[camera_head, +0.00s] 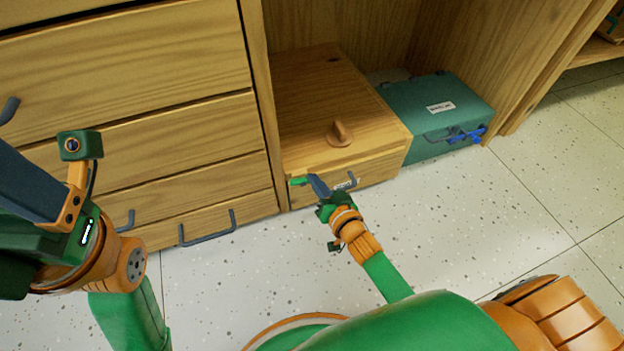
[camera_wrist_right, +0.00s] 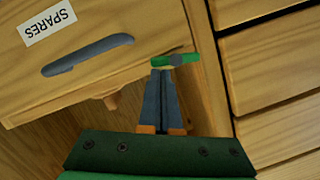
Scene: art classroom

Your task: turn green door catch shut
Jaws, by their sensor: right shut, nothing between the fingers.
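The green door catch (camera_head: 299,181) is a small bar at the upper left corner of the wooden box's front, beside the cabinet frame. In the right wrist view the catch (camera_wrist_right: 175,60) lies almost level, with a dark pivot spot. My right gripper (camera_head: 317,184) is shut and empty, its fingertips right at the catch. In the wrist view the fingertips (camera_wrist_right: 161,72) are close together just below the catch; I cannot tell whether they touch it. My left gripper (camera_head: 28,190) is partly in view at the left edge, and its opening is not clear.
The wooden box (camera_head: 300,107) has a knob (camera_head: 339,134) on top, a grey handle (camera_wrist_right: 88,54) and a SPARES label (camera_wrist_right: 47,23) on its front. A teal case (camera_head: 436,107) with a blue clasp stands to its right. Drawers (camera_head: 125,65) fill the left; the speckled floor (camera_head: 480,215) is clear.

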